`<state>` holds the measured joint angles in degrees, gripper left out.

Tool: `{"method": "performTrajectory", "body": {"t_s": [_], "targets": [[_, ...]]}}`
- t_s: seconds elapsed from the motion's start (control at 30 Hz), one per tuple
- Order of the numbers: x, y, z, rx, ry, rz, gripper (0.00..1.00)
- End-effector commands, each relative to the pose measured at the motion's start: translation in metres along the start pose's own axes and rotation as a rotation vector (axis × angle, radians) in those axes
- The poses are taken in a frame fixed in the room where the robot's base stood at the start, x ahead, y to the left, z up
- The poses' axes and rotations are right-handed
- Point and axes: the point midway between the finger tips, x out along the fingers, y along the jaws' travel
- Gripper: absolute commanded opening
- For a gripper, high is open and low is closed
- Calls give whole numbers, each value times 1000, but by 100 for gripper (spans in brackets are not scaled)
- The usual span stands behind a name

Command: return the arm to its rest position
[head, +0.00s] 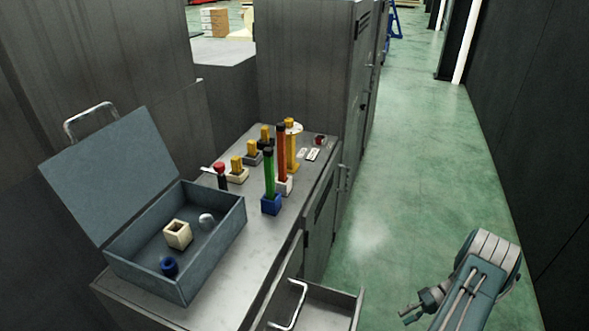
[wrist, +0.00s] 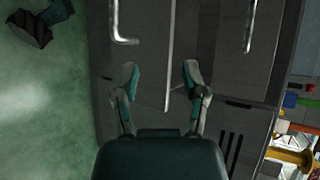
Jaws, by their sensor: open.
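My arm (head: 470,290) is folded at the lower right of the head view, over the green floor and apart from the workbench. My gripper (head: 408,314) points left there, small and partly cut off by the frame's bottom. In the wrist view my gripper (wrist: 161,75) has its two fingers spread with nothing between them. Beyond the fingers is a dark grey cabinet front with metal handles (wrist: 123,30).
A drawer (head: 340,300) stands open below the workbench (head: 245,260), left of my arm. The bench holds an open blue-grey toolbox (head: 215,245), a green post (head: 269,175) and an orange post (head: 282,155). The green aisle floor (head: 410,160) is clear; a dark wall (head: 530,130) bounds it right.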

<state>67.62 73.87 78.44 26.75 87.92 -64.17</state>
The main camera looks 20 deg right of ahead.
Motion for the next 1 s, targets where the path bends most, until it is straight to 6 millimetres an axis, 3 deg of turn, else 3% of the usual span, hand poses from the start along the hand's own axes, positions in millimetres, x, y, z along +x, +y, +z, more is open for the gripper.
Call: {"method": "performTrajectory", "body": {"t_s": [0.5,1.0], "targets": [[-19,-131,-37,1,-96,303,57],[-6,-256,-41,-42,-103,578,57]]}}
